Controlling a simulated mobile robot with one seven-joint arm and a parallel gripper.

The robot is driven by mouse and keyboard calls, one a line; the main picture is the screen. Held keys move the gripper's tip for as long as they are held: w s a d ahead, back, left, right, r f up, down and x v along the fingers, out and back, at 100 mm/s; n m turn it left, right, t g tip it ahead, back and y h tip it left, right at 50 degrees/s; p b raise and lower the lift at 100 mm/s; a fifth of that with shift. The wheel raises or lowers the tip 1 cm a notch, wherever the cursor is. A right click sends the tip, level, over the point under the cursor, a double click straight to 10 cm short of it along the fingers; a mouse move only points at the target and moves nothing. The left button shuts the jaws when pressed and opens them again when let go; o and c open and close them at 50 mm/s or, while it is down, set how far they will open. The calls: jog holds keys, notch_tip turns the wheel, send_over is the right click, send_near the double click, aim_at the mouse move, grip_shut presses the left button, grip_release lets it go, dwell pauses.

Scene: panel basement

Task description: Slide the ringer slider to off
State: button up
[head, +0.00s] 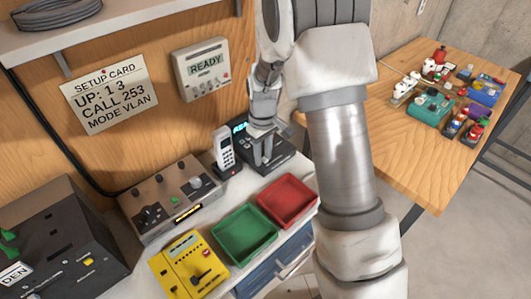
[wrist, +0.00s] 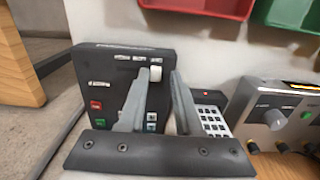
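A black desk device (head: 270,160) with a lit blue display stands on the bench beside a cordless handset. In the wrist view the device (wrist: 83,72) shows a red key, a green key and a row of small labels I cannot read. A small white knob (wrist: 155,73), which looks like the slider, sits near its upper right. My gripper (wrist: 161,73) is over the device with its grey fingers apart, one on each side of the knob. I cannot tell whether either finger touches it. In the head view my gripper (head: 263,154) points down at the device.
The handset (head: 224,150) stands close beside the device. Green (head: 243,236) and red (head: 287,201) trays lie in front. A grey knob box (head: 172,200), yellow meter (head: 188,266) and black box (head: 60,240) are left. A wooden table (head: 425,165) stands right.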

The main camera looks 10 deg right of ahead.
aim_at(264, 159)
jog(key=shift+o, duration=0.8)
notch_tip(264, 159, up, 12)
jog(key=shift+b, duration=0.4)
jog(key=s+d+r+m+t, duration=0.2)
jog(key=s+r+m+t, duration=0.1)
jog(key=s+r, duration=0.75)
jog(key=s+r+m+t, duration=0.1)
jog(key=s+m+t, duration=0.1)
jog(key=s, duration=1.1)
jog(key=shift+s+d+r+m+t, duration=0.15)
jog(key=shift+s+d+m+t, duration=0.15)
jog(key=shift+m, duration=0.2)
